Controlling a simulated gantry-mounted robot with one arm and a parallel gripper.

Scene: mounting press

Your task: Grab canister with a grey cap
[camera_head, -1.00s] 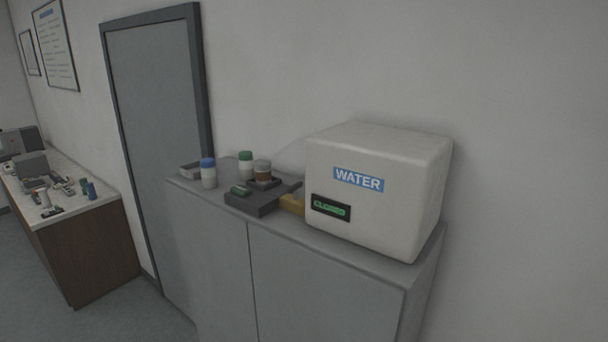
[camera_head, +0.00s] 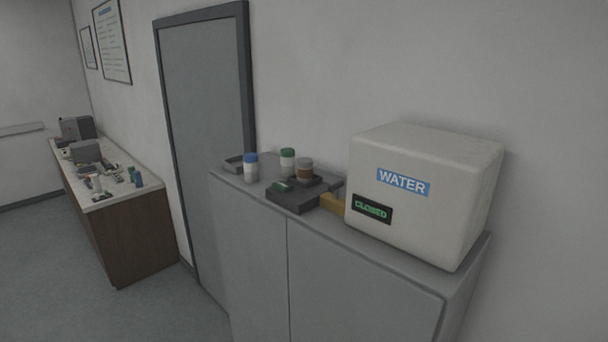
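A brown canister with a grey cap (camera_head: 305,169) stands upright on a dark scale-like device (camera_head: 294,196) on top of a grey cabinet. A white canister with a green cap (camera_head: 288,162) stands just behind it to the left. A white canister with a blue cap (camera_head: 251,168) stands further left. My gripper is not in view.
A large white box labelled WATER (camera_head: 424,197), its display reading CLOSED, fills the right of the grey cabinet (camera_head: 365,283). A yellow block (camera_head: 333,203) lies between device and box. A small grey tray (camera_head: 233,164) sits at the left end. A cluttered bench (camera_head: 104,201) stands far left, with open floor before it.

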